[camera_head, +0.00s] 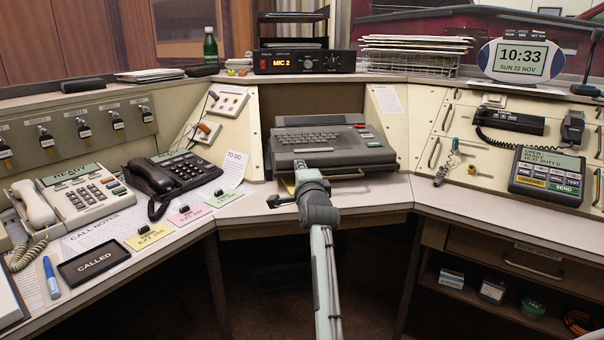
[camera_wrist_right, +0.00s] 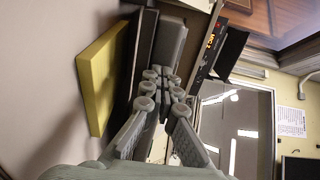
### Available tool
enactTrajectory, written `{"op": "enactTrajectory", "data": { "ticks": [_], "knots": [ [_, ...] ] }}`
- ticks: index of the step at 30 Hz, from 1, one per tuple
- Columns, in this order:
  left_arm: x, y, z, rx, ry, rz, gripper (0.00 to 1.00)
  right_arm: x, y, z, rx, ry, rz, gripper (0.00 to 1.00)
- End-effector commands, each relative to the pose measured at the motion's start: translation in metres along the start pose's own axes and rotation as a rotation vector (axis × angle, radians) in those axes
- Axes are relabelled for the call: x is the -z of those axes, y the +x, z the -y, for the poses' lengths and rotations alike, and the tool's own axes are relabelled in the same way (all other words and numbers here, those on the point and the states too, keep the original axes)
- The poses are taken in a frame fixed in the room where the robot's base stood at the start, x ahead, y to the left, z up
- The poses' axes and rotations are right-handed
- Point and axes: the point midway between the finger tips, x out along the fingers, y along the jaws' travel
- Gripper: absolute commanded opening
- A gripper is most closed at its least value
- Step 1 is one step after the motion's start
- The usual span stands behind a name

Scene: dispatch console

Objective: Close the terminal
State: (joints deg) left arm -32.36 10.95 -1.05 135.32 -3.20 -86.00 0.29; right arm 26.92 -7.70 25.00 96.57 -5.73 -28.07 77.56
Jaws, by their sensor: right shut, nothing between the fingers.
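The terminal (camera_head: 318,138) is a grey, boxy keyboard unit on the middle of the desk, with its keys showing on top. I cannot make out the position of any lid. My right gripper (camera_head: 301,168) is at the terminal's front edge, left of its middle. In the right wrist view the gripper (camera_wrist_right: 162,86) is shut and empty, its fingers pointing at the grey and dark side of the terminal (camera_wrist_right: 172,45). I cannot tell whether the tips touch it. My left gripper is not in view.
A yellow pad (camera_wrist_right: 100,75) lies beside the terminal's front. A black phone (camera_head: 172,178) and paper notes (camera_head: 185,213) are on the left. The "MIC 2" radio (camera_head: 303,62) stands on the shelf behind. A message unit (camera_head: 547,175) is on the right.

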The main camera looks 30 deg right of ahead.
Motion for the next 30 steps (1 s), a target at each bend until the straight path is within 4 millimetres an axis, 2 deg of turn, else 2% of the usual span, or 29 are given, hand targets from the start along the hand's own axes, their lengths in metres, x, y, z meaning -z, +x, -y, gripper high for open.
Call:
{"op": "enactTrajectory", "data": {
  "ticks": [1, 3, 9, 27, 30],
  "knots": [
    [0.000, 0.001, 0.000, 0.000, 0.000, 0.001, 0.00, 0.000, 0.015, 0.002, 0.001, 0.001, 0.000, 0.00],
    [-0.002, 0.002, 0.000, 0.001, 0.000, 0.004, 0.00, 0.000, 0.033, 0.002, 0.002, 0.002, 0.000, 0.00],
    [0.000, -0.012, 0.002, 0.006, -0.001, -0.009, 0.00, 0.000, 0.063, 0.001, 0.001, 0.001, 0.000, 0.00],
    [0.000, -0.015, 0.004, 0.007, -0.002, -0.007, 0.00, 0.000, 0.067, 0.006, 0.007, 0.002, 0.000, 0.00],
    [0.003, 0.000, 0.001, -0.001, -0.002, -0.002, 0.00, -0.001, 0.066, 0.006, 0.004, 0.002, 0.001, 0.00]
  ]
}}
